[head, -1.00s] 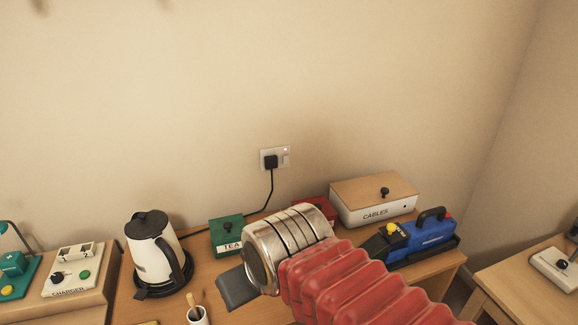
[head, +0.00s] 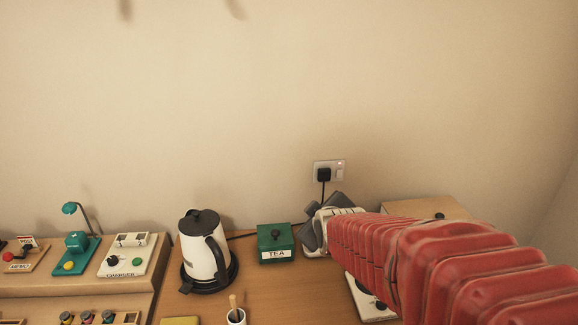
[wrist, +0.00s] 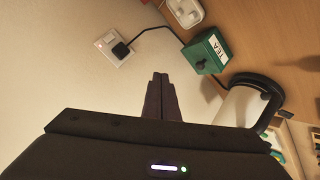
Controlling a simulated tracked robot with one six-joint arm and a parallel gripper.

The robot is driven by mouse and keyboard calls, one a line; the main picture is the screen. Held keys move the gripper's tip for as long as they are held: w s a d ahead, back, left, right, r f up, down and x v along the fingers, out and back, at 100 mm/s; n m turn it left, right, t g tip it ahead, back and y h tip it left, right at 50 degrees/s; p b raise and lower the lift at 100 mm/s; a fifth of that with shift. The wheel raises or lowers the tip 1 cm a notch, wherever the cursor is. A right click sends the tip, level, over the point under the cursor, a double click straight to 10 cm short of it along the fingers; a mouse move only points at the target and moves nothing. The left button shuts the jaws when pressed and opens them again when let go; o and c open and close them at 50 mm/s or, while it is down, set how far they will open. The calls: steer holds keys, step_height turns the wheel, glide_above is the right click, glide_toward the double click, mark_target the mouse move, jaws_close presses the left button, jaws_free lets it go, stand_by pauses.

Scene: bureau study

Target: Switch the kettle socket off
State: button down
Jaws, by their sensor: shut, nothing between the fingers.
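The kettle socket (head: 331,164) is a pale plate on the wall, with a black plug (head: 323,174) in its left part and a small switch (head: 340,175) at its right. My gripper (wrist: 160,76) is shut and empty, apart from the socket. In the head view it is below the socket, partly hidden by my arm. The white kettle (head: 197,262) stands on its black base at the left.
A green TEA box (head: 276,243) stands left of my gripper, and the wooden-lidded box (head: 425,208) is behind my arm. A CHARGER panel (head: 127,262) is on the raised shelf at left. The wall above the socket is clear.

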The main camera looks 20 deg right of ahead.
mark_target(340, 173)
steer(key=w+d+f+n+t+h, duration=0.1)
steer(key=w+d+f+n+t, duration=0.3)
steer(key=w+d, duration=0.4)
steer(key=s+d+f+n+t, duration=0.1)
steer(key=d+f+n+t, duration=0.3)
steer(key=d, duration=0.5)
steer(key=shift+s+n+h, duration=0.3)
steer(key=shift+s+n, duration=0.1)
steer(key=shift+n, duration=0.5)
steer(key=x, duration=1.4)
